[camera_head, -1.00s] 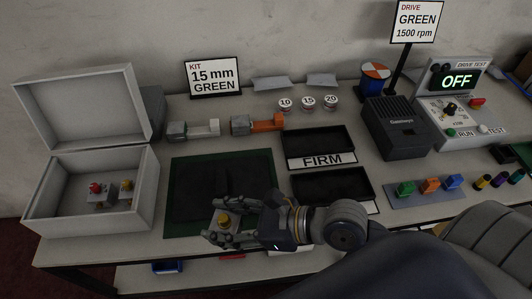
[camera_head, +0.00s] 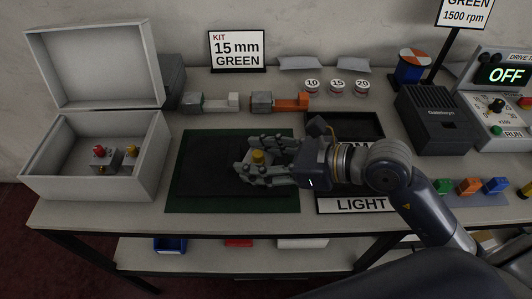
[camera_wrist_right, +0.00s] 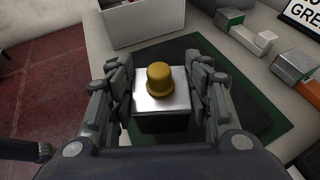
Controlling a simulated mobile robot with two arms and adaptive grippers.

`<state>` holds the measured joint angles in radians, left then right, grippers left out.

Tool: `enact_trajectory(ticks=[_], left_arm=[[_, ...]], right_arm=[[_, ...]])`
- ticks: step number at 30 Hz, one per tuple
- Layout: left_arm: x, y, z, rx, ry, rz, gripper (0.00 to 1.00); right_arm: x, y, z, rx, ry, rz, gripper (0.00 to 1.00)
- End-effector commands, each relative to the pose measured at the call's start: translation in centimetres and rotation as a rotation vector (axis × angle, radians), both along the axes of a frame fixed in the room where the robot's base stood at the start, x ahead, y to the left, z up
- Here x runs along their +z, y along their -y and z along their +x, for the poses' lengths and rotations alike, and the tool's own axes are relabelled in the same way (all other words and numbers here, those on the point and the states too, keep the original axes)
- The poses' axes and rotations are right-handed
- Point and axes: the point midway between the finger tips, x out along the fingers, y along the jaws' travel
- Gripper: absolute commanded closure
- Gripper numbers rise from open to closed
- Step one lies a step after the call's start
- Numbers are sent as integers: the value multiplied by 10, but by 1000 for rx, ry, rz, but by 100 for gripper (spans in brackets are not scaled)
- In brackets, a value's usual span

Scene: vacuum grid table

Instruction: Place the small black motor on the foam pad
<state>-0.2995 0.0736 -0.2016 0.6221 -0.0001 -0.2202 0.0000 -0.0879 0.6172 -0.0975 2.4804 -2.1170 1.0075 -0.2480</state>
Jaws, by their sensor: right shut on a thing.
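My right gripper (camera_head: 262,170) is shut on the small black motor (camera_head: 259,158), a dark-sided block with a silver top and a gold knob. In the right wrist view the motor (camera_wrist_right: 162,95) stands upright between the fingers (camera_wrist_right: 160,95), knob up. The black foam pad (camera_head: 205,165) lies on a green board on the table. The gripper and motor are over the right part of this pad. I cannot tell whether the motor's underside touches it. My left gripper is not in view.
An open white box (camera_head: 60,180) with red- and yellow-knobbed blocks stands left of the pad. A black tray labelled LIGHT (camera_head: 360,205) is at the right, partly behind my arm. Grey and orange-ended parts (camera_head: 280,101) lie behind the pad. The pad's left part is clear.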

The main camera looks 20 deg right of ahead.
Motion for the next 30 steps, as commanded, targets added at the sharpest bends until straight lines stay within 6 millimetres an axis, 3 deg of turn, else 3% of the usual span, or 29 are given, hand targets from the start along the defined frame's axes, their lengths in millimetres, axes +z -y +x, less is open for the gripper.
enact_trajectory(ticks=[3, 9, 16, 22, 30], left_arm=[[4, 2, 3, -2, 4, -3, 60], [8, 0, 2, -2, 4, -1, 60], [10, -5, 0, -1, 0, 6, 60], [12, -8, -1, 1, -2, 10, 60], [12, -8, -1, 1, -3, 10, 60]], right_arm=[[3, 15, 26, -9, 6, -1, 100], [0, 27, 50, -7, 7, 1, 100], [-1, 35, 63, -8, 7, 1, 100], [-31, 34, 62, -6, 2, 2, 100], [-37, 34, 62, -5, 8, 1, 100]])
